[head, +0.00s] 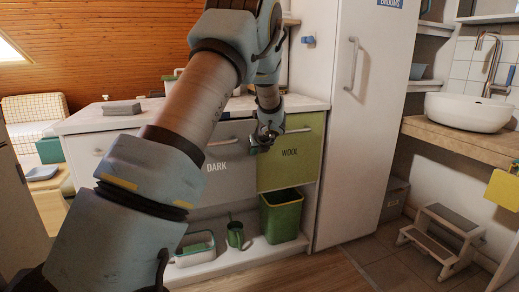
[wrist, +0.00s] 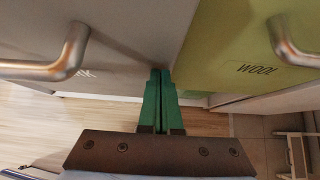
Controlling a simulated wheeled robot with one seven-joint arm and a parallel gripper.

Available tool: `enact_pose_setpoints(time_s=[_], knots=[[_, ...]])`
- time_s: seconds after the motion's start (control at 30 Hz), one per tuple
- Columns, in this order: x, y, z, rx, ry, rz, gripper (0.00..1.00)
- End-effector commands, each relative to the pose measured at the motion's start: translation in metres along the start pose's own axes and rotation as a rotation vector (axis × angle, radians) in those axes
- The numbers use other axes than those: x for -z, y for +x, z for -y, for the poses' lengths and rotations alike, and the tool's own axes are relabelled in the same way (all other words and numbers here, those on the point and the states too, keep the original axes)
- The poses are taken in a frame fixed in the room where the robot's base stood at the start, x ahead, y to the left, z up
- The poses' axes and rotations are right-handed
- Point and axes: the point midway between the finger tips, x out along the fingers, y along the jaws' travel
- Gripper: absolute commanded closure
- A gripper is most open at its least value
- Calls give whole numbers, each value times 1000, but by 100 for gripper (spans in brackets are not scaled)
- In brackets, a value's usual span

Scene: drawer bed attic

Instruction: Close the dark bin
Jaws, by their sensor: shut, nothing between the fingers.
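The dark bin (head: 222,178) is a grey front marked DARK, with a metal bar handle along its top, left of the green WOOL bin. My arm hides part of its left side. It looks about level with the WOOL front; I cannot tell whether a small gap is left. My gripper (head: 264,138) is at the upper right of the dark front, by the seam with WOOL. In the wrist view my green fingers (wrist: 161,75) are together and empty, pointing at that seam. The dark bin (wrist: 125,45) fills the left there, its label partly behind its handle (wrist: 62,60).
The WOOL bin (head: 291,165) with its own handle is close at the right. A green bin (head: 281,216), a watering can (head: 235,235) and a caddy (head: 195,250) stand on the shelf below. A tall white cabinet (head: 345,120) and a step stool (head: 440,240) are further right.

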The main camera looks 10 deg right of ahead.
Motion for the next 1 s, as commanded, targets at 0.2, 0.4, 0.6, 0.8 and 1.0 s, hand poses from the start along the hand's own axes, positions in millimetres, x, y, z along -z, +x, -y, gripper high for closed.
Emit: enact_pose_setpoints(time_s=[0.2, 0.4, 0.6, 0.8, 1.0], knots=[[-19, 17, 0, -1, -1, 0, 100], [-26, 26, 0, 0, -1, 1, 100], [-28, 30, 0, 0, 0, 2, 100], [-30, 31, -1, 1, 0, 5, 100], [-30, 31, -1, 0, 0, 6, 100]])
